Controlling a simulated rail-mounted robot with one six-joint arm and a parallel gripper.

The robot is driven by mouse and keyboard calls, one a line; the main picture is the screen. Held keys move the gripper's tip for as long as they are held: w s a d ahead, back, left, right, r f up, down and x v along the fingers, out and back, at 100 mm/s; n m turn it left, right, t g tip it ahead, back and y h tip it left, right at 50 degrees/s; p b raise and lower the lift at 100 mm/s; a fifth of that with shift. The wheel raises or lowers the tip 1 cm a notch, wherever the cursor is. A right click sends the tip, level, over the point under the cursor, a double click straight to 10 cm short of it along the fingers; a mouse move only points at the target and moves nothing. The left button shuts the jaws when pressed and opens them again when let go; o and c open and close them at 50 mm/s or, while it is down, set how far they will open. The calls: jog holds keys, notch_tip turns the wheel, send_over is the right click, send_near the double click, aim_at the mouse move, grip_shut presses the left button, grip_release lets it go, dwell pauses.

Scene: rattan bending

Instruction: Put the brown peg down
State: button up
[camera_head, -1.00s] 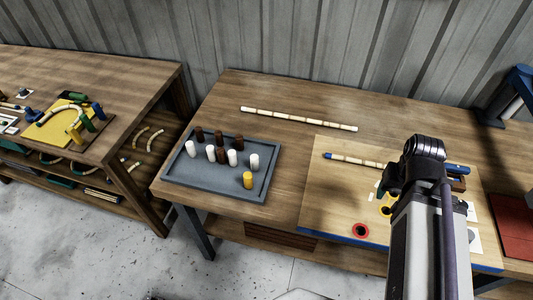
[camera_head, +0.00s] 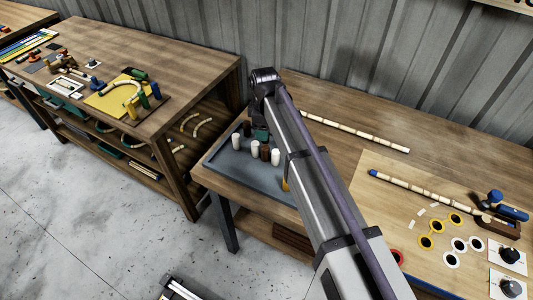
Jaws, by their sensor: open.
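The grey-blue tray (camera_head: 236,171) stands at the left end of the middle table. In it are a brown peg (camera_head: 247,128) at the back left and another brown peg (camera_head: 265,152) among several white pegs (camera_head: 254,147). My gripper (camera_head: 261,134) is over the back of the tray, close to the pegs, and is open. My arm and gripper hide the rest of the back row and the tray's right part. Whether a brown peg stands between the fingers is hidden. A yellow peg (camera_head: 286,186) shows partly beside my arm.
A long segmented rattan stick (camera_head: 365,134) lies at the back of the table. A board (camera_head: 390,212) at the right carries a blue-ended stick (camera_head: 420,187), yellow and white rings and a wooden holder. Another table (camera_head: 180,60) with a yellow board stands at the left, across a gap.

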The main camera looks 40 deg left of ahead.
aim_at(265, 147)
notch_tip(265, 147, down, 11)
jog(key=b, duration=1.1)
jog(key=shift+w+f, duration=0.15)
jog(key=shift+f, duration=0.05)
jog(key=shift+r, duration=0.25)
jog(key=c, duration=1.1)
jog(key=shift+o, duration=0.2)
jog(key=shift+r+p, duration=0.1)
jog(key=shift+p, duration=0.2)
notch_tip(265, 147, up, 10)
jog(key=p, duration=1)
jog(key=shift+r, duration=0.1)
jog(key=shift+f, duration=0.2)
